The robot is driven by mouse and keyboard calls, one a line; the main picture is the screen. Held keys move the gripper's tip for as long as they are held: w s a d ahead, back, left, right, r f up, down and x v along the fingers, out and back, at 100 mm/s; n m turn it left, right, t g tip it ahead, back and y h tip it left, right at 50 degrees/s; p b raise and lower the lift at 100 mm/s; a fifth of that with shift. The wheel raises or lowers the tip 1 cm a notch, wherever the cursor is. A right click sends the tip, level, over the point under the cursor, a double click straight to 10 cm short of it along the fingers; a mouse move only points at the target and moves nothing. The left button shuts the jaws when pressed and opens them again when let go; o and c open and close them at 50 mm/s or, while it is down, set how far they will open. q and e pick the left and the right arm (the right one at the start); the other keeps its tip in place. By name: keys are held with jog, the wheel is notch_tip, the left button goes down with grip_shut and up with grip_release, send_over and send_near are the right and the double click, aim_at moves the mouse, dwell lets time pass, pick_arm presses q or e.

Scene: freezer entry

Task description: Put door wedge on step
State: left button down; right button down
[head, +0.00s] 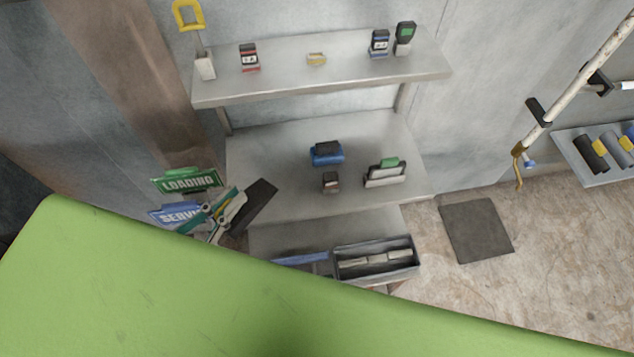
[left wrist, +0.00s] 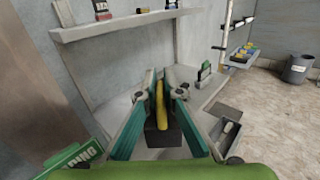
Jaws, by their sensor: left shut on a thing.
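My left gripper (head: 231,207) is at the left end of the lower shelves, with its teal fingers closed. In the left wrist view the fingers (left wrist: 160,112) are shut on a narrow yellow thing (left wrist: 160,103) with a dark block (left wrist: 163,137) below it. I take this to be the door wedge. In the head view a dark flat piece (head: 262,196) juts out beside the fingertips, over the left end of the middle shelf. I cannot tell whether it touches the shelf. No part is clearly marked as the step. My right gripper is not in view.
The middle shelf (head: 290,202) holds a blue item (head: 326,153), a small dark block (head: 330,181) and a green-topped holder (head: 386,174). Above is an upper shelf (head: 285,88); below is a grey bin (head: 376,259). Green and blue signs (head: 187,181) hang left. A dark mat (head: 477,230) lies right.

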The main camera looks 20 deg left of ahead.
aim_at(263, 189)
pick_arm(q)
jog(key=w+d+f, duration=0.1)
jog(key=w, duration=0.1)
jog(key=w+f, duration=0.1)
jog(key=w, duration=0.1)
jog(key=w+d+f, duration=0.1)
jog(key=w, duration=0.2)
jog(key=shift+w+d, duration=0.1)
jog(key=shift+d, duration=0.25)
jog(key=w+f, duration=0.1)
jog(key=f, duration=0.1)
jog(key=w+d+f, duration=0.1)
jog(key=w+f, duration=0.1)
jog(key=f, duration=0.1)
jog(key=w+d+f+b, duration=0.1)
jog(key=w+f, duration=0.1)
jog(key=f, duration=0.1)
jog(key=shift+w+d+f, duration=0.15)
jog(key=shift+w+f, duration=0.05)
jog(key=shift+f, duration=0.65)
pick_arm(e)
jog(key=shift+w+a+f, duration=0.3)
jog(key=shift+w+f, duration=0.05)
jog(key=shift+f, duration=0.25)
